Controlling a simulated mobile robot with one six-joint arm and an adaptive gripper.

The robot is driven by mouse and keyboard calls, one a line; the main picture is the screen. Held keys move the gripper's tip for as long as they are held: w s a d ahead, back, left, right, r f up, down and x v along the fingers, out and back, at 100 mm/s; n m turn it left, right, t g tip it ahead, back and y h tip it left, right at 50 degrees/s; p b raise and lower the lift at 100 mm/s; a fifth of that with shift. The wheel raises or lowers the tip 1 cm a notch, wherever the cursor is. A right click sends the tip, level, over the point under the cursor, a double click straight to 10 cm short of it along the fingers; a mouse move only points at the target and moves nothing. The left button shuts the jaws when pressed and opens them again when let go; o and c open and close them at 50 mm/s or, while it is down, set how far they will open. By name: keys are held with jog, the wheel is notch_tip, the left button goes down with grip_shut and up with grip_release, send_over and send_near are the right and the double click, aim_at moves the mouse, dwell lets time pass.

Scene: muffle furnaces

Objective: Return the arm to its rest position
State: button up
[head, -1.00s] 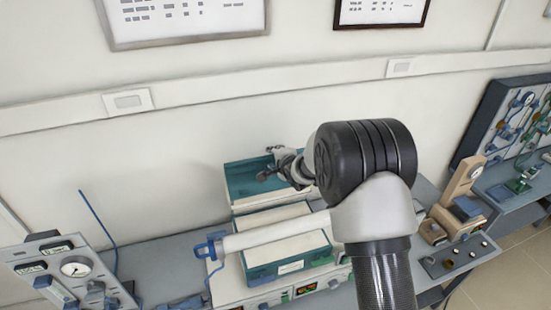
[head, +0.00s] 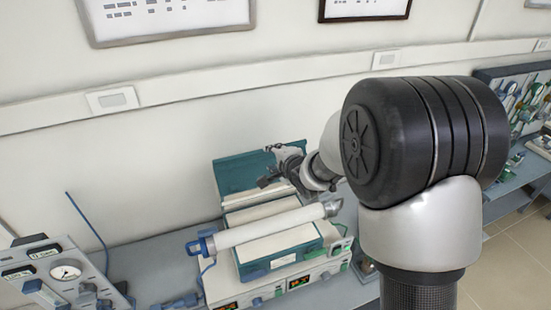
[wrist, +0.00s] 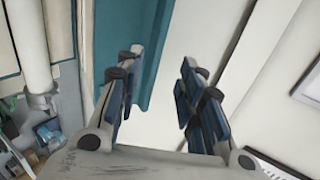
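My gripper (head: 272,168) shows in the head view in front of the raised teal lid of a furnace, partly hidden by my wrist. In the wrist view my gripper (wrist: 157,97) has its two blue-padded fingers spread apart with nothing between them. My arm (head: 420,220) fills the right of the head view, with its large black joint in front of the bench and wall.
A furnace with a teal lid (head: 236,178) and a white tube (head: 265,226) stands on the grey bench (head: 150,262) below my gripper. A gauge panel (head: 60,275) is at left. A tool board (head: 520,95) is at far right.

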dwell(0.4)
jog(key=s+d+f+n+g+h+b, duration=0.1)
jog(key=s+d+f+n+h+b, duration=0.15)
jog(key=s+d+b, duration=0.35)
jog(key=s+d+f+n+g+h+b, duration=0.1)
jog(key=s+d+f+n+b, duration=0.15)
jog(key=s+b, duration=0.55)
jog(key=s+d+f+n+g+b, duration=0.1)
jog(key=s+f+n+b, duration=0.3)
jog(key=s, duration=0.9)
jog(key=s+d+f+n+g+b, duration=0.1)
jog(key=s+f+n+g+b, duration=0.3)
jog(key=s+f+b, duration=0.4)
jog(key=s+n, duration=0.1)
jog(key=s, duration=0.5)
jog(key=shift+d+f, duration=0.15)
jog(key=shift+f, duration=0.2)
